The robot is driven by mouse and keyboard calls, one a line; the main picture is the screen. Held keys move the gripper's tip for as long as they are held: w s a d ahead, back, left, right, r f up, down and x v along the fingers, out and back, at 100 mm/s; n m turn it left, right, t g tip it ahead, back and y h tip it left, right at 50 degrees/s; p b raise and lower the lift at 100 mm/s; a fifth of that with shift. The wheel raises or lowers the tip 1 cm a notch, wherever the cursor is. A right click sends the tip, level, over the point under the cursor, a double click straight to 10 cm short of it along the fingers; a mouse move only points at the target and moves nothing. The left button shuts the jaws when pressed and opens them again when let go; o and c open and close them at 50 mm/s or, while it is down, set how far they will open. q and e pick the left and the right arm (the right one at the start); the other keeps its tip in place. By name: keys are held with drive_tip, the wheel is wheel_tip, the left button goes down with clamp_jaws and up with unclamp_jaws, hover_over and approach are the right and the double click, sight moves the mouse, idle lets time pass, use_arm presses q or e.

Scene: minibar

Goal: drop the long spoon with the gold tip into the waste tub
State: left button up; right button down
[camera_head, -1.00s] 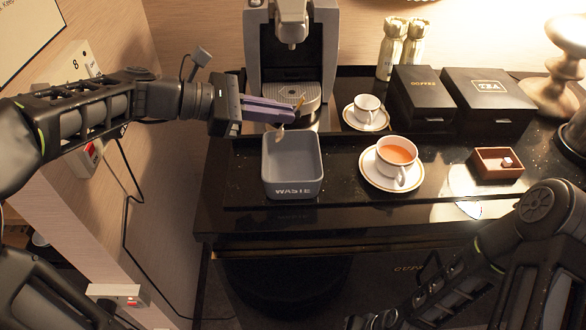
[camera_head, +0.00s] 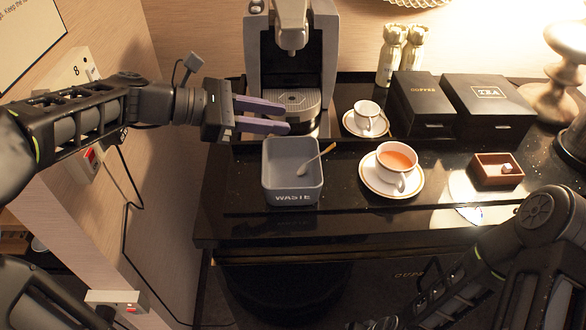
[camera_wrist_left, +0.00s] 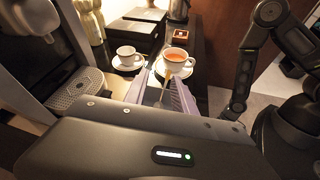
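The long spoon (camera_head: 314,160) lies slanted in the grey waste tub (camera_head: 280,196). Its bowl end is down inside the tub and its gold tip sticks up past the right rim. My left gripper (camera_head: 287,115) is open, its two purple fingers apart and empty, just behind and above the tub. In the left wrist view the spoon (camera_wrist_left: 164,85) shows beyond the gap between the fingers, apart from them. My right arm comes in at the lower right of the head view; its gripper (camera_head: 378,324) is low at the bottom edge, and its fingers cannot be made out.
A coffee machine (camera_head: 328,65) stands behind the tub. To the right are a white cup (camera_head: 367,112), a cup of tea (camera_head: 398,158) on a saucer, a small brown tray (camera_head: 488,179) and two black boxes. Counter lies bare between tub and tea saucer.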

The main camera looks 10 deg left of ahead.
use_arm(q)
drive_tip(key=v, duration=0.6)
drive_tip(key=shift+s+a, duration=0.2)
drive_tip(key=shift+a, duration=0.1)
idle(0.4)
